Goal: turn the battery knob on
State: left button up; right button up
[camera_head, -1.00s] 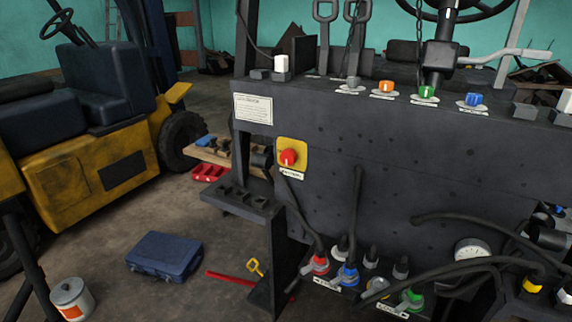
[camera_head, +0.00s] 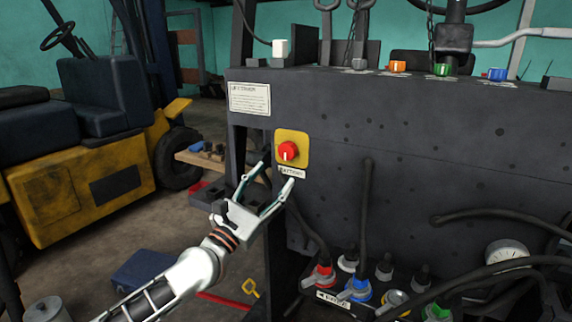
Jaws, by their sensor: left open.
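The battery knob (camera_head: 288,151) is a round red knob with a white mark on a yellow square plate (camera_head: 305,139), on the left part of the dark forklift panel. The mark looks roughly vertical. A small white label sits just under the plate. My left gripper (camera_head: 274,173) comes in from the lower left and is open. Its fingers point up toward the knob, a little below and left of it, with one fingertip near the label. Nothing shows between the fingers. I cannot tell whether a fingertip touches the panel. My right gripper is not in view.
The dark panel (camera_head: 400,150) has orange, green and blue knobs along its top. Hoses and coloured connectors (camera_head: 358,288) crowd its lower part, with a gauge (camera_head: 506,253) at right. A yellow forklift (camera_head: 75,185) stands at left. A blue case (camera_head: 145,272) lies on the floor behind my left arm.

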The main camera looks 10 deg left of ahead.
aim_at(285, 154)
pick_arm(q)
jog(key=shift+w+d+r+n+y+b, duration=0.15)
jog(key=shift+w+d+r+n, duration=0.35)
jog(key=shift+w, duration=0.85)
jog(key=shift+w+d+r+n+y+b, duration=0.15)
jog(key=shift+w+r, duration=0.6)
jog(key=shift+w, duration=0.65)
jog(key=shift+w+d+r+n+y+b, duration=0.25)
jog(key=shift+w+r, duration=0.35)
jog(key=shift+w, duration=0.75)
jog(key=c, duration=1.1)
